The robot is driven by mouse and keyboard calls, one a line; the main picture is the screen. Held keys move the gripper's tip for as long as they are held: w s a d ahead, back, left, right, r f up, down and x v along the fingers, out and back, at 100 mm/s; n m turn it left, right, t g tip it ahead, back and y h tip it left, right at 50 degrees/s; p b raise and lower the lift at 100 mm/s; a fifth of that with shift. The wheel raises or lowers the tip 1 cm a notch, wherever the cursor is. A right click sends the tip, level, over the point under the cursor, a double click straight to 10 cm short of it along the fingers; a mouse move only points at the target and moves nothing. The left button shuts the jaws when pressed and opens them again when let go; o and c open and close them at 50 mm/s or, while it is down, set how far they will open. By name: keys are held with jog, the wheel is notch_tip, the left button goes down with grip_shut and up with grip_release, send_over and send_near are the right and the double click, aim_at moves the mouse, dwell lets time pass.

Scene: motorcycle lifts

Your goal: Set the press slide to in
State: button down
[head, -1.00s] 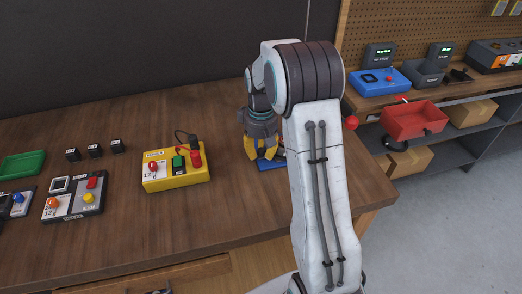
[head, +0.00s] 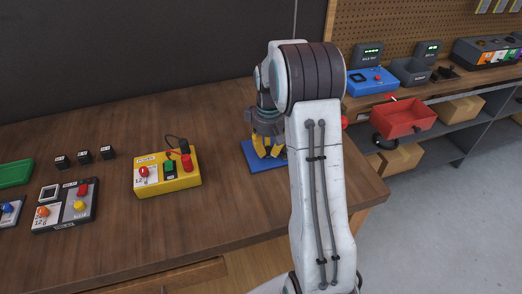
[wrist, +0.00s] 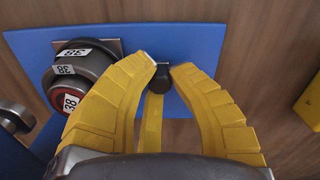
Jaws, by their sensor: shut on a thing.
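The press is a blue base plate (head: 256,157) on the wooden bench, beside my arm in the head view. In the wrist view the blue plate (wrist: 215,40) carries a dark cylinder with "38" labels (wrist: 85,75) at the left. A small dark knob (wrist: 158,82), which looks like the slide's handle, sits between my yellow fingertips. My gripper (wrist: 165,68) is shut on this knob; it also shows over the plate in the head view (head: 268,152). My fingers and arm hide part of the press, and I cannot read the slide's position.
A yellow box with a red knob and a plug (head: 168,176) stands left of the press. A grey switch box (head: 65,206), small black blocks (head: 83,157) and a green tray (head: 14,173) lie further left. A red bin (head: 405,118) is at the right.

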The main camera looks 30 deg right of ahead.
jog(key=shift+f, duration=0.1)
jog(key=c, duration=1.1)
grip_release()
notch_tip(320, 180, up, 12)
jog(key=shift+r, duration=0.1)
jog(key=shift+o, duration=0.2)
